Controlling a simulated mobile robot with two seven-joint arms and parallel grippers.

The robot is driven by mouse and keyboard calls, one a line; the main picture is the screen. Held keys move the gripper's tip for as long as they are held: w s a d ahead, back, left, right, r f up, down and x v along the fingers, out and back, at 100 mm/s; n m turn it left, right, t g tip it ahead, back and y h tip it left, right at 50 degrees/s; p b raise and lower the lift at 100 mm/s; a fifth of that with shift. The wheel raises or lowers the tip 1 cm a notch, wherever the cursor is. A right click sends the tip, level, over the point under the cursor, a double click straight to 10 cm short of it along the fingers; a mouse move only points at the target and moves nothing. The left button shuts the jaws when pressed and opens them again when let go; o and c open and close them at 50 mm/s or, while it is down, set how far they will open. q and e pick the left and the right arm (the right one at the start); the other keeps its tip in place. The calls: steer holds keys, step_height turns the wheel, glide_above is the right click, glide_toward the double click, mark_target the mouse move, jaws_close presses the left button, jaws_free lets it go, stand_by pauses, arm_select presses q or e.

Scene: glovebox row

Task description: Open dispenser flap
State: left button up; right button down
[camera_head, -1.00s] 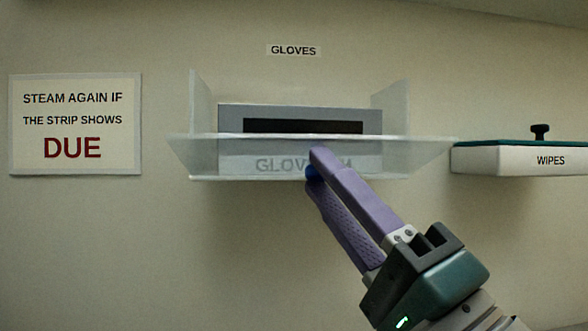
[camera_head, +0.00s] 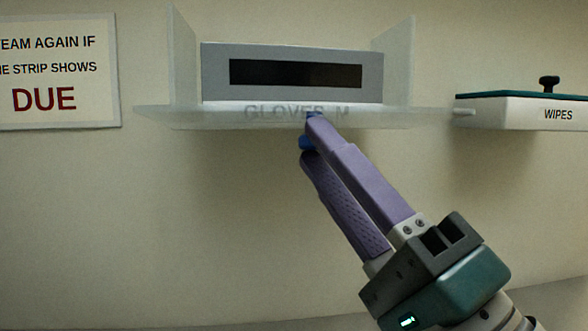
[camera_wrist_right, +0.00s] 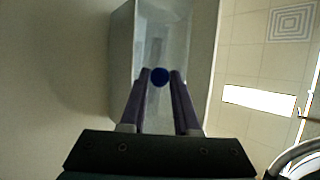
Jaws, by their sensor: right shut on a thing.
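The glove dispenser (camera_head: 292,88) is a grey box with a dark slot, on the wall between clear side panels. Its clear flap (camera_head: 190,117) lies lowered, close to level, below the slot, with "GLOVES M" faintly visible near it. My right gripper (camera_head: 308,138) is shut on a small blue knob (camera_head: 306,143) at the flap's front edge. The wrist view shows the round blue knob (camera_wrist_right: 160,77) between the purple fingertips, against the clear flap (camera_wrist_right: 185,35). My left gripper is not in view.
A white wipes box (camera_head: 530,113) with a teal lid and black knob is at the right. A sign reading "DUE" (camera_head: 55,85) hangs on the wall at the left. The wall below the flap is bare.

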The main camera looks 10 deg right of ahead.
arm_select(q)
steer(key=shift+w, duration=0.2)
arm_select(e)
steer(key=c, duration=1)
jaws_free()
steer(key=shift+w+d+f+h, duration=0.1)
steer(key=shift+w+f+h, duration=0.2)
steer(key=shift+w+f, duration=0.25)
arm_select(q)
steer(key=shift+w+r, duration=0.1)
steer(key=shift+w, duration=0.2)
arm_select(e)
steer(key=shift+o, duration=0.8)
steer(key=shift+w+r, duration=0.2)
steer(key=shift+w, duration=0.1)
steer(key=shift+o, duration=1.1)
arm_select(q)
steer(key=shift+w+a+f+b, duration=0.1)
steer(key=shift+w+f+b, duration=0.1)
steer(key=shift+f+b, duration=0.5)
arm_select(e)
steer(key=v, duration=0.9)
steer(key=shift+s, duration=0.45)
steer(key=shift+d, duration=0.15)
